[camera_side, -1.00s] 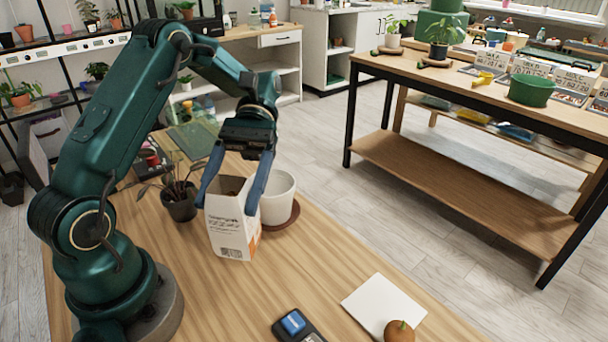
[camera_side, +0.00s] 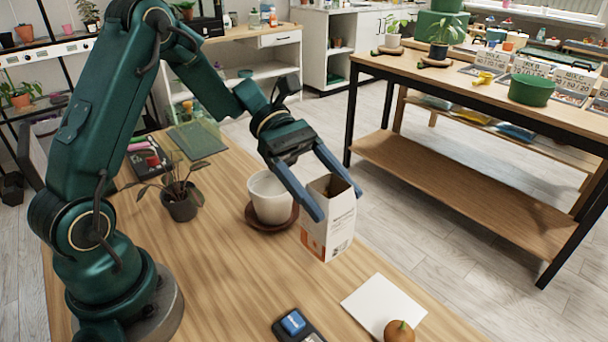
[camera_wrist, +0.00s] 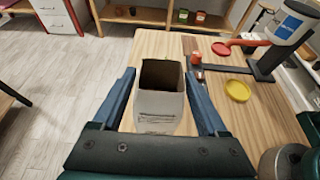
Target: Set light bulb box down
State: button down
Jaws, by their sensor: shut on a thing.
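The light bulb box (camera_side: 331,222) is a white carton with an orange patch and an open top. It also shows in the wrist view (camera_wrist: 158,108), upright between the two blue fingers. My gripper (camera_side: 338,204) is shut on it, one finger on each side. In the side view the box is over the right part of the wooden table (camera_side: 230,270), right of the white pot and apart from it. I cannot tell for certain whether its base touches the table.
The white pot (camera_side: 270,199) stands on a brown saucer (camera_side: 262,225). A dark potted plant (camera_side: 180,203) is to its left. A white card (camera_side: 378,302), a round orange-brown object (camera_side: 399,331) and a dark device with a blue screen (camera_side: 294,323) are in front. Bare wood lies between.

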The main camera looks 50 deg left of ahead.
aim_at(342, 232)
jog(key=x, duration=0.3)
jog(key=shift+w+a+f, duration=0.1)
jog(key=shift+w+f, duration=0.05)
jog(key=shift+f, duration=2.05)
grip_release()
